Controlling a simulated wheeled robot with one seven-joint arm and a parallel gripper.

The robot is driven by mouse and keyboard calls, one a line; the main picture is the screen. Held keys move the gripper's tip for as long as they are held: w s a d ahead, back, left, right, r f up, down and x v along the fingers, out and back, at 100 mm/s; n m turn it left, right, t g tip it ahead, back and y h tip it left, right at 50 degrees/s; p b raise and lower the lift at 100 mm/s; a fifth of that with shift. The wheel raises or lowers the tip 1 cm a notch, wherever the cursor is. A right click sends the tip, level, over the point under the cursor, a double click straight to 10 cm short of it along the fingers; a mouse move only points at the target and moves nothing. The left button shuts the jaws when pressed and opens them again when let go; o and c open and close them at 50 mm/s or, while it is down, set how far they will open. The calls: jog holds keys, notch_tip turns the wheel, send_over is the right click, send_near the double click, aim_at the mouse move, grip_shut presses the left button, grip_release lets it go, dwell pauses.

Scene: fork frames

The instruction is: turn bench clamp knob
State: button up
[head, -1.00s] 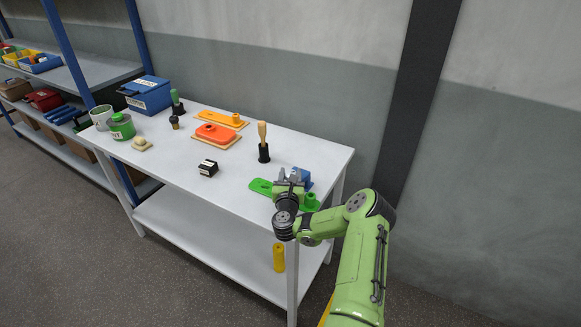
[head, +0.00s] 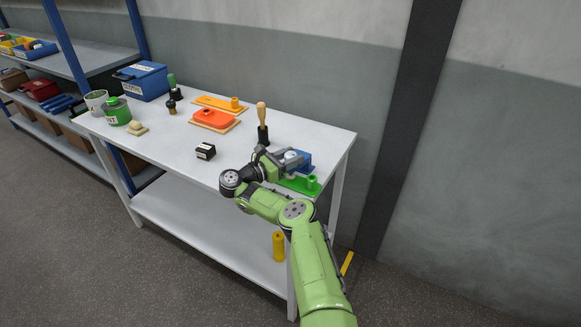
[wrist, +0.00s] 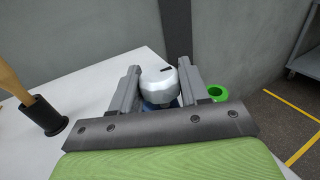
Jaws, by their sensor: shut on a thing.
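The bench clamp is a blue block (head: 304,162) at the right end of the table. A pale silver knob (head: 291,155) is on its left side. In the wrist view the knob (wrist: 158,88) is rounded, with a short dark mark on its top. My gripper (head: 284,161) reaches the knob from the left in the head view. Its two grey fingers lie on either side of the knob in the wrist view (wrist: 158,72), shut on it. The blue body (wrist: 158,106) is mostly hidden behind the knob and gripper.
A green plate with a raised round socket (head: 312,184) lies just in front of the clamp. A wooden-handled tool in a black holder (head: 263,130) stands close behind my gripper.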

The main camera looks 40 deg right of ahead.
jog(key=shift+w+r+m+g+b, duration=0.1)
jog(key=shift+r+m+g+b, duration=0.3)
jog(key=shift+g+b, duration=0.45)
jog(key=shift+d+m+g, duration=0.1)
jog(key=shift+m+g, duration=0.15)
jog(key=shift+m, duration=0.05)
jog(key=o, duration=1)
jog(key=shift+f, duration=0.1)
jog(key=p+v, duration=0.3)
jog(key=r+p+v, duration=0.1)
jog(key=v, duration=0.1)
jog(key=shift+a, duration=0.2)
jog(key=v, duration=0.5)
jog(key=b+v, duration=0.1)
jog(key=v, duration=0.4)
jog(key=shift+a+f, duration=0.2)
jog(key=shift+f, duration=0.05)
